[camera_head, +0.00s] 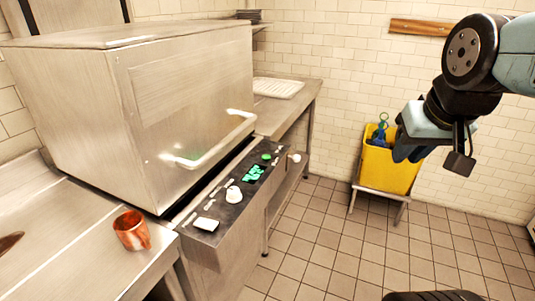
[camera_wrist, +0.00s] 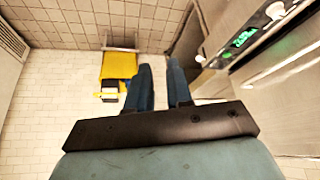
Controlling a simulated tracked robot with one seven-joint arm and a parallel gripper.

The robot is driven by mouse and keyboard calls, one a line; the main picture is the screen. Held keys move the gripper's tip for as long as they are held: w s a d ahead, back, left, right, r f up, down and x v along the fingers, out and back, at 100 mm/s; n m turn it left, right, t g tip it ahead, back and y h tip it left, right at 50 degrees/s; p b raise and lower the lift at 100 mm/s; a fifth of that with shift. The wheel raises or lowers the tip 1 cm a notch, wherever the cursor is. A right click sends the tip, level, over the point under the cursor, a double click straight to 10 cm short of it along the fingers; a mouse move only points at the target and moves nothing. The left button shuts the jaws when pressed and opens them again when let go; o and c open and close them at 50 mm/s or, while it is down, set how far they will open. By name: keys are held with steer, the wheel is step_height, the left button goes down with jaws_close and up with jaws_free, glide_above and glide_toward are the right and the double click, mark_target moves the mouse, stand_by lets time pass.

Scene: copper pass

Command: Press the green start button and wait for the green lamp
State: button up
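A dark control panel (camera_head: 222,211) runs along the front of a large steel machine. A small round green piece (camera_head: 267,157) sits near its far end; I cannot tell whether it is the start button or the lamp. Beside it is a lit green display (camera_head: 254,173), which also shows in the wrist view (camera_wrist: 243,39). My gripper (camera_head: 408,150) is well to the right of the panel, in front of the yellow bucket. In the wrist view its two blue fingers (camera_wrist: 161,68) stand apart with nothing between them.
A copper mug (camera_head: 132,231) stands on the left counter. A white rack (camera_head: 277,88) lies on the back counter. A yellow bucket (camera_head: 388,172) stands by the wall. Tiled floor right of the panel is clear.

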jaws_close()
stand_by(1.1)
